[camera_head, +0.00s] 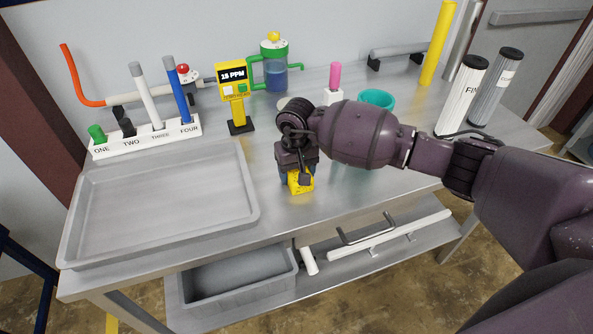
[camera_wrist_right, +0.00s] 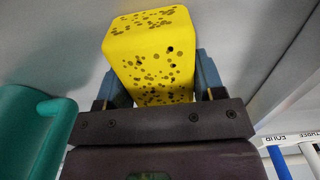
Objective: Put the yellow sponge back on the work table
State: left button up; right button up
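The yellow sponge (camera_head: 301,184) is a small block with dark speckles. My right gripper (camera_head: 297,176) points down over the front middle of the work table (camera_head: 345,205) and is shut on the sponge. In the right wrist view the sponge (camera_wrist_right: 155,60) sits between the two blue-grey fingers of the right gripper (camera_wrist_right: 158,88), one on each side. The sponge is at or just above the table top; I cannot tell whether it touches. My left gripper is not in view.
An empty grey tray (camera_head: 165,205) lies left of the sponge. Behind stand a yellow meter (camera_head: 235,95), a green-lidded jug (camera_head: 275,70), a teal cup (camera_head: 376,99) and a labelled tool rack (camera_head: 145,137). White and grey filter cylinders (camera_head: 462,95) stand right. The front table strip is clear.

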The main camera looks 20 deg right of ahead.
jog(key=o, duration=0.4)
notch_tip(320, 180, up, 12)
dwell(0.6)
jog(key=shift+r, duration=0.1)
